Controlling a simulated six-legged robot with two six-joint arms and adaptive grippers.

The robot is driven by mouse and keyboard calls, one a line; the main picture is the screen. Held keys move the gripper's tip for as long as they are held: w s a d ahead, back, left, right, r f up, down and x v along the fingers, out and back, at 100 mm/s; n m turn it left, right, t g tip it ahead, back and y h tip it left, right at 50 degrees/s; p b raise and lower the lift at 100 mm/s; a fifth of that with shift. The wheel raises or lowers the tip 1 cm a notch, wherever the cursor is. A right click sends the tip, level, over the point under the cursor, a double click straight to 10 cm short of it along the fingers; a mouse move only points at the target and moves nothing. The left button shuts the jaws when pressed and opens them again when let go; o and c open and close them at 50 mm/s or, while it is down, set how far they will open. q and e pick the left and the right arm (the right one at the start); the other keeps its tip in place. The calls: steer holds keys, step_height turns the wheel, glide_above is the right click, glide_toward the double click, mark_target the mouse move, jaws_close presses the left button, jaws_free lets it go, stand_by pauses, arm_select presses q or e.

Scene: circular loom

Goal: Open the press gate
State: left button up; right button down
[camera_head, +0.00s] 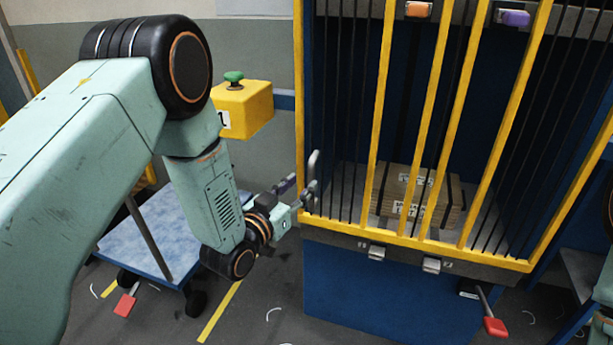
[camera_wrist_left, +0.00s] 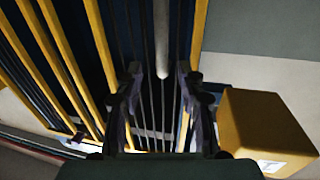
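The press gate (camera_head: 378,130) is a yellow frame with yellow and black upright bars across the front of the blue press, and it looks closed. Its grey vertical handle (camera_head: 313,172) is on the gate's left side. My left gripper (camera_head: 302,190) is at the handle's lower part. In the left wrist view the fingers (camera_wrist_left: 157,85) are spread apart, and the handle (camera_wrist_left: 162,40) lies in line with the gap between them. I cannot tell whether the fingers touch the handle. My right gripper is not in view.
A yellow box with a green button (camera_head: 233,77) is on the wall left of the gate; it is close to the gripper in the wrist view (camera_wrist_left: 262,130). A cardboard stack (camera_head: 447,197) is behind the bars. A blue cart (camera_head: 150,240) stands lower left.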

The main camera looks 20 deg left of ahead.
mark_target(309, 177)
arm_select(q)
steer(key=x, duration=0.3)
steer(key=b+x, duration=0.1)
steer(key=x, duration=0.1)
steer(key=shift+w+f, duration=0.2)
steer(key=shift+f, duration=0.05)
steer(key=shift+w+d+r, duration=0.15)
steer(key=shift+w+d, duration=0.05)
steer(key=shift+w, duration=0.15)
steer(key=shift+a, duration=0.15)
steer(key=shift+c, duration=0.6)
steer(key=c, duration=0.4)
jaws_close()
